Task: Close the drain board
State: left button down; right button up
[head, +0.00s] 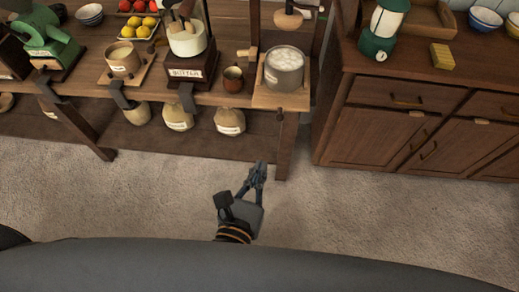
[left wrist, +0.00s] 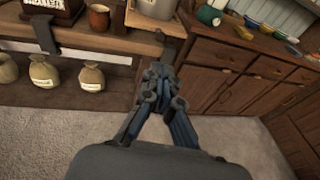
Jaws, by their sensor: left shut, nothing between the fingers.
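A light wooden board (head: 263,99) lies at the right end of the work table, under a grey pot (head: 284,72) with white lumps inside. It looks like the drain board, though I cannot tell for certain. Its front edge lies near the table's front edge. In the left wrist view the board (left wrist: 150,26) shows beyond the fingers, its right part close to the table end. My left gripper (head: 258,168) is shut and empty, in front of the table's right leg and apart from the board. Its fingertips also show in the left wrist view (left wrist: 160,76). My right gripper is out of view.
A wooden cabinet (head: 375,128) with drawers stands to the right, carrying a green lantern (head: 382,32). A brown mug (head: 233,80) and a butter churn (head: 188,66) stand left of the pot. Sacks (head: 229,121) sit on the lower shelf. The carpet in front is clear.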

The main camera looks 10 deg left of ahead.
pick_arm(q)
jog(key=p, duration=0.4)
send_near(277, 88)
jog(key=s, duration=0.1)
jog(key=s+d+f, duration=0.2)
jog(key=s, duration=0.1)
jog(key=shift+d+f, duration=0.1)
jog(key=shift+f, duration=0.15)
jog(key=shift+w+d+f, duration=0.1)
jog(key=shift+w+f, duration=0.05)
jog(key=shift+w, duration=0.95)
jog(key=w+p, duration=0.2)
jog(key=w, duration=1.1)
jog(key=shift+w, duration=0.35)
jog(key=shift+w+p, duration=0.1)
jog(key=shift+p, duration=0.2)
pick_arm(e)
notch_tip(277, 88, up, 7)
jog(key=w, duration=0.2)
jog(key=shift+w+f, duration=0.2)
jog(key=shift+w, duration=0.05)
pick_arm(q)
jog(key=shift+r, duration=0.25)
